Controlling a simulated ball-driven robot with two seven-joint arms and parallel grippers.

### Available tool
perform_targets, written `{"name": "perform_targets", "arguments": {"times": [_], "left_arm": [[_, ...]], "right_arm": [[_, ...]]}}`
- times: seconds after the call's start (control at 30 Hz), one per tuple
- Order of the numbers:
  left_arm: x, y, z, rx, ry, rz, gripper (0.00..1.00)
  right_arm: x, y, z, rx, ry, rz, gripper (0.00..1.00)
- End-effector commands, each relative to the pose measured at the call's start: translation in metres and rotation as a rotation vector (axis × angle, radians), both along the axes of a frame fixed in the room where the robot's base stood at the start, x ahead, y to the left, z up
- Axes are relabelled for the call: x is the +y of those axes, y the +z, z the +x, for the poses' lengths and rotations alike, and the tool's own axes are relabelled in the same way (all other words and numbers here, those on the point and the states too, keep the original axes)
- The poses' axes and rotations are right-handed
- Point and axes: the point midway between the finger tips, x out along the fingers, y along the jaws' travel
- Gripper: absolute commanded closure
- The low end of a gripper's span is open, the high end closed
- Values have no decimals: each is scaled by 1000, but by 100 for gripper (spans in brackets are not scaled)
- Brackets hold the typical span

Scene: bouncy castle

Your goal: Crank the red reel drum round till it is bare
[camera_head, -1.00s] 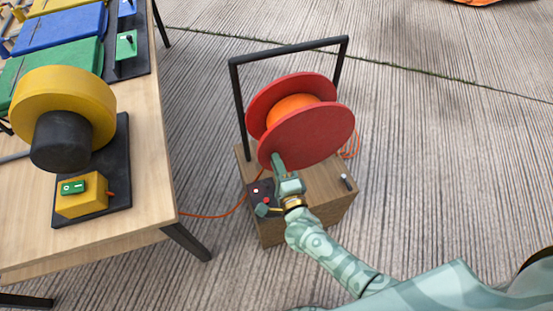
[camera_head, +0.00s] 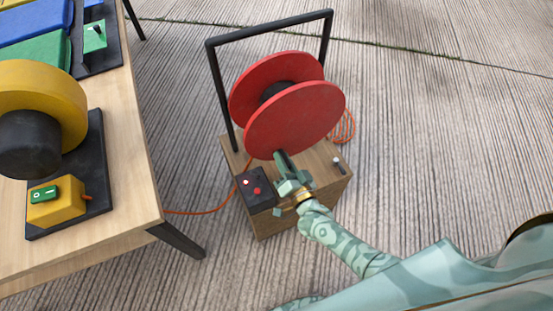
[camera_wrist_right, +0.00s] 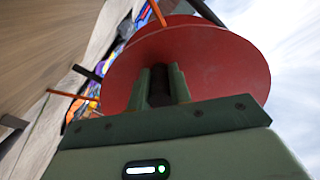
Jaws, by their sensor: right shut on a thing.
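The red reel drum (camera_head: 295,118) stands in a black frame on a wooden box (camera_head: 263,226). Its core (camera_head: 276,90) shows black between the two red discs, with no orange cord on the part I see. My right gripper (camera_head: 282,158) is at the lower edge of the near disc. In the right wrist view, its fingers are shut on a dark crank handle (camera_wrist_right: 160,84) in front of the red disc (camera_wrist_right: 215,60). The underside of the core is hidden. My left gripper is out of view.
Loose orange cord (camera_head: 344,127) lies behind the box, and an orange line (camera_head: 200,211) runs left to the table (camera_head: 130,165). A control panel (camera_head: 256,190) and a small lever (camera_head: 339,163) sit on the box. A yellow blower (camera_head: 60,100) stands on the table. Concrete floor is clear at right.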

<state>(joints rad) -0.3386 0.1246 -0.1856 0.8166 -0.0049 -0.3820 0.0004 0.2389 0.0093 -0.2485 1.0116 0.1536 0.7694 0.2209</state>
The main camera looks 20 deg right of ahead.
Motion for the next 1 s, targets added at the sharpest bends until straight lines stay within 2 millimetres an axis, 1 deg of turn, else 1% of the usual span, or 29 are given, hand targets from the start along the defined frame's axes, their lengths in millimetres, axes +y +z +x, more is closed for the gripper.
{"name": "perform_targets", "arguments": {"times": [0.03, 0.13, 0.4, 0.7, 1.0], "left_arm": [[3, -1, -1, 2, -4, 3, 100], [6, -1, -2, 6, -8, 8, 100], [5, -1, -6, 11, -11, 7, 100], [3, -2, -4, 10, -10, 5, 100], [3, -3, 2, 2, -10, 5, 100]], "right_arm": [[-3, -5, -1, 4, 1, -40, 100], [-11, -8, -1, 2, 1, -120, 100], [-26, -12, 0, -4, 2, -277, 100], [-33, -13, 0, -7, 2, -351, 100], [-35, -13, 0, -8, 1, -361, 100]]}}
